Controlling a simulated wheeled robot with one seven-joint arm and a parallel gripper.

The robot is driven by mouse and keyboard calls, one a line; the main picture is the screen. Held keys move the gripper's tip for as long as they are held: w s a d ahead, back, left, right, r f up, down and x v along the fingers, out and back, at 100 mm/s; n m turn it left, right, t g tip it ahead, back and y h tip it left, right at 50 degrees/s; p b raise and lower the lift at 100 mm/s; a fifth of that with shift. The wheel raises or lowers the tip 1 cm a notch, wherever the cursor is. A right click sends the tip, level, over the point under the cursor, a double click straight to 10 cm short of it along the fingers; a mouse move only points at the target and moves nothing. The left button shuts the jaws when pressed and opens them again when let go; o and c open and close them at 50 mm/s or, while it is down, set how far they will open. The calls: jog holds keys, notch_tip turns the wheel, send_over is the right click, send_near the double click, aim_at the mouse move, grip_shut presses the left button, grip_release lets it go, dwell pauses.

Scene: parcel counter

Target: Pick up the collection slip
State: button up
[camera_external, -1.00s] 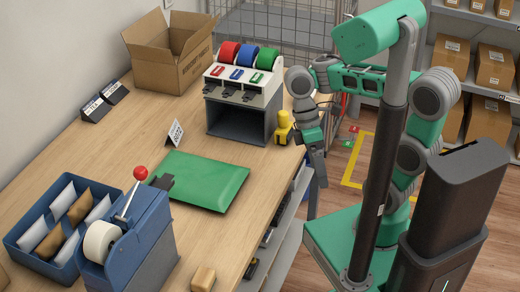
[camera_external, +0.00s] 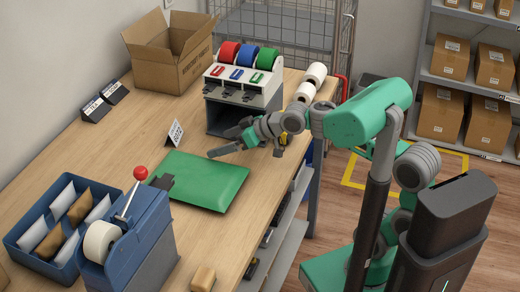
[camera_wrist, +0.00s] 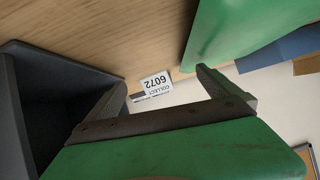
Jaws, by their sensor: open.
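The collection slip (camera_external: 173,132) is a small white folded card standing on the counter, printed with a number. In the wrist view the slip (camera_wrist: 157,83) shows "COLLECT 6072" upside down, framed between my fingertips but farther away. My gripper (camera_external: 222,143) is over the counter, right of the slip and apart from it. Its fingers point left towards the slip. In the wrist view my gripper (camera_wrist: 160,81) is open and empty, with a finger on each side of the slip.
A green padded parcel (camera_external: 198,180) lies just in front of the slip. A grey tape dispenser housing (camera_external: 230,118) stands close behind my gripper; its dark opening (camera_wrist: 55,95) shows in the wrist view. A blue lever machine (camera_external: 140,245) stands front left. Counter left of the slip is clear.

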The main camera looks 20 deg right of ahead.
jog(key=shift+w+d+f+t, duration=0.1)
jog(key=shift+w+d+t, duration=0.05)
jog(key=shift+w+t, duration=0.55)
jog(key=shift+w, duration=0.3)
send_near(176, 133)
jog(key=x, duration=0.5)
jog(key=shift+f, duration=0.1)
jog(key=x, duration=0.5)
jog(key=shift+c, duration=0.2)
jog(key=c, duration=1.3)
